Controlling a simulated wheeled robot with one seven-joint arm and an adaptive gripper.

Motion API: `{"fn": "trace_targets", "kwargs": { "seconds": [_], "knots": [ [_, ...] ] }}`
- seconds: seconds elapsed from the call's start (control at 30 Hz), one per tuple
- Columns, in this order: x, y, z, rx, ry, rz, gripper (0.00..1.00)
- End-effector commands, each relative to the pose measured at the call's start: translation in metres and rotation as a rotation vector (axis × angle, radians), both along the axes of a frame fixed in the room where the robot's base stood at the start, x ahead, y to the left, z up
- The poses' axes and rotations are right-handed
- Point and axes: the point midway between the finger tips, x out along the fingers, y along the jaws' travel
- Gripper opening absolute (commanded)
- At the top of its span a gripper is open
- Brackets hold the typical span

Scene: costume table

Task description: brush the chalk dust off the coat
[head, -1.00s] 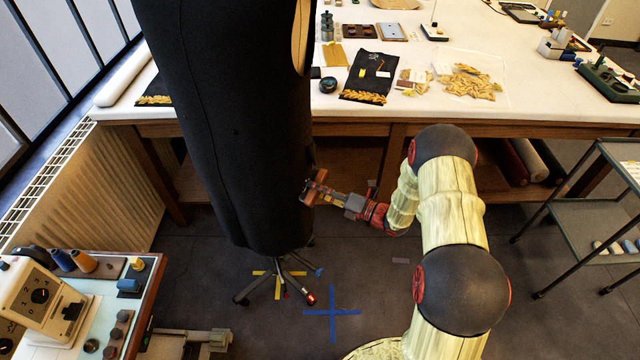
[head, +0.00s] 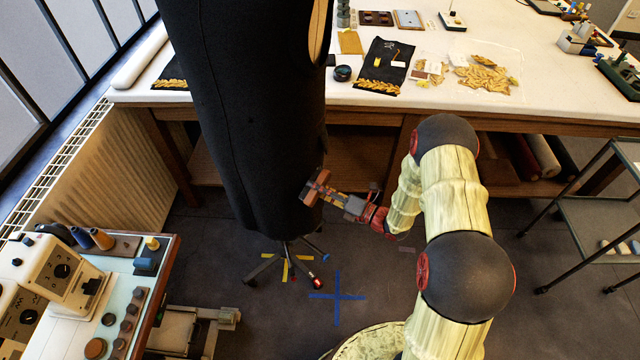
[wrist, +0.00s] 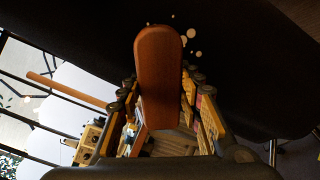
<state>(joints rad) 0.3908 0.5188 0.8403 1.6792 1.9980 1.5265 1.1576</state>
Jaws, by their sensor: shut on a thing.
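The black coat (head: 255,120) hangs upright on a stand with splayed legs (head: 285,262). It also fills the upper part of the wrist view (wrist: 250,60) as a dark surface. Several pale round chalk spots (wrist: 191,33) show on it, around the far end of the brush. My gripper (head: 326,192) is shut on a brown wooden brush (head: 315,187), which also shows in the wrist view (wrist: 158,70). In the head view the brush overlaps the coat's lower right edge. The bristles are hidden, and I cannot tell whether they touch the cloth.
A long white-topped table (head: 430,95) stands behind the coat, with gold trimmings and small tools on it. A radiator (head: 110,170) is at left. A sewing machine (head: 45,275) sits on a bench at front left. A dark cart (head: 590,215) is at right.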

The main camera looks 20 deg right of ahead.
Motion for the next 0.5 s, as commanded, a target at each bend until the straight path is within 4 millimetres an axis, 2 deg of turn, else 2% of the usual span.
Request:
{"fn": "trace_targets", "kwargs": {
  "seconds": [0.2, 0.5],
  "knots": [
    [0.0, -0.002, 0.013, 0.0, -0.002, 0.0, 0.03],
    [0.01, -0.012, 0.011, 0.0, -0.003, -0.002, 0.03]
  ]
}}
